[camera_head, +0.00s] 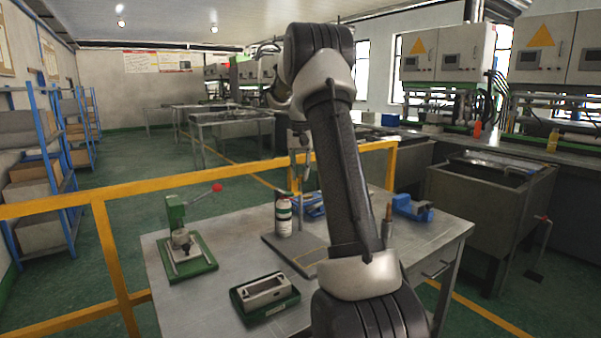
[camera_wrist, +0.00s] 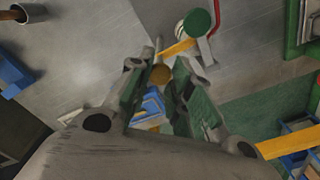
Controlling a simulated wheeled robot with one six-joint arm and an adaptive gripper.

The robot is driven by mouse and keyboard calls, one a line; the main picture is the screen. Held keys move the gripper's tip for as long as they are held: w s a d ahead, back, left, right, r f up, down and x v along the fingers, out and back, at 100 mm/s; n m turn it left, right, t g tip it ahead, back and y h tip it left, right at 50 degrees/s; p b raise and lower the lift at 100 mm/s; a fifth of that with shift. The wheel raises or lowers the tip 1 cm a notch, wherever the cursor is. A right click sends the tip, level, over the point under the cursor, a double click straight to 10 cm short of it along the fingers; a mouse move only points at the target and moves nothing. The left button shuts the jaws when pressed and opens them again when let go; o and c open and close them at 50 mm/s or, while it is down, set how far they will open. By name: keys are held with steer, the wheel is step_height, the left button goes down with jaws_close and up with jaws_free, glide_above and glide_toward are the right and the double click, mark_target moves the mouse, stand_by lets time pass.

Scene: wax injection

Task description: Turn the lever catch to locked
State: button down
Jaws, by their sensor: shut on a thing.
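In the wrist view my gripper (camera_wrist: 162,68) is closed around a small orange-brown round piece (camera_wrist: 160,75) between its fingertips. A short yellow bar (camera_wrist: 180,47) runs from just past the fingertips toward a green disc (camera_wrist: 198,22). A bottle-like cylinder (camera_head: 283,217) stands on a grey plate (camera_head: 312,262), left of my arm.
A green press (camera_head: 177,215) with a red-knobbed handle stands at the table's left. A metal block on a green base (camera_head: 264,293) lies in front. A blue vise (camera_head: 412,208) is at the right. A yellow rail (camera_head: 60,205) runs behind the table.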

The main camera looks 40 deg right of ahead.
stand_by(0.4)
steer(key=c, duration=1.3)
jaws_free()
steer(key=shift+o, duration=0.2)
steer(key=shift+r, duration=0.1)
step_height(320, 180, up, 12)
